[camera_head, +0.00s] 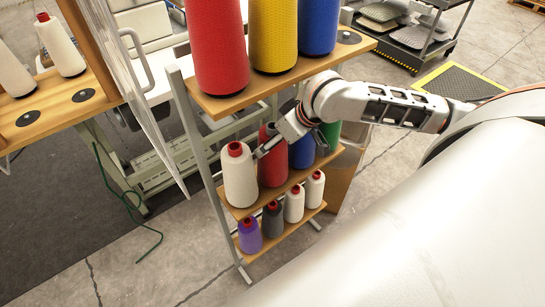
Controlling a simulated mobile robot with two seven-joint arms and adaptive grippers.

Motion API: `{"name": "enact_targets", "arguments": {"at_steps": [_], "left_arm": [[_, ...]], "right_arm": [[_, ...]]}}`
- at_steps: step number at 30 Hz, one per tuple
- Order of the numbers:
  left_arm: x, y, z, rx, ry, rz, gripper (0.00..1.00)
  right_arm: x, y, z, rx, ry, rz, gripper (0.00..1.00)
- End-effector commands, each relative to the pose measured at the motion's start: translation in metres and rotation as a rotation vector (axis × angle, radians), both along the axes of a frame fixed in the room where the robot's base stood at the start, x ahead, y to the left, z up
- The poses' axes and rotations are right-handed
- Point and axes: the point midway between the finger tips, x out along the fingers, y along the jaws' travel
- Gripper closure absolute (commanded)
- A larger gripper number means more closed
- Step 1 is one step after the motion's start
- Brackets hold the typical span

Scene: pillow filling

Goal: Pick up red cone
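A red cone (272,170) stands upright on the middle shelf of the rack, between a white cone and a blue cone. A larger-looking red cone (216,45) stands on the top shelf at the left. My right gripper (267,147) reaches in from the right under the top shelf and is at the upper part of the middle-shelf red cone. My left gripper is out of view.
A white cone (239,178) stands close to the left of the middle-shelf red cone. Blue (302,150) and green (329,135) cones stand to the right. The top shelf (285,80) overhangs my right gripper. The bottom shelf (282,235) holds several smaller cones.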

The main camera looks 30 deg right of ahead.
Motion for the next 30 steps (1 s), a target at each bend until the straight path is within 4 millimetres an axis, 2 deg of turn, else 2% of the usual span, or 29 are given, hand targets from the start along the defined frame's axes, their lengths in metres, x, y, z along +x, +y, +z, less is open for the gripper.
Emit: {"name": "enact_targets", "arguments": {"at_steps": [4, 12, 21, 30], "left_arm": [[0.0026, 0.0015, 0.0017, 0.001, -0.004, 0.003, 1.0], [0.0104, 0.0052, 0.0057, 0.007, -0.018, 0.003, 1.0], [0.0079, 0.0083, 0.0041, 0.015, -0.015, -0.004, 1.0], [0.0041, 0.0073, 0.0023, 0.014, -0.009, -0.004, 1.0]], "right_arm": [[0.008, 0.0029, -0.0124, 0.003, 0.001, -0.001, 0.24], [0.0095, 0.0027, -0.0143, 0.0, -0.001, 0.001, 0.24], [0.0095, 0.0026, -0.0141, 0.0, -0.001, 0.0, 1.0], [0.0107, 0.002, -0.0119, 0.001, -0.005, -0.001, 1.0]]}}
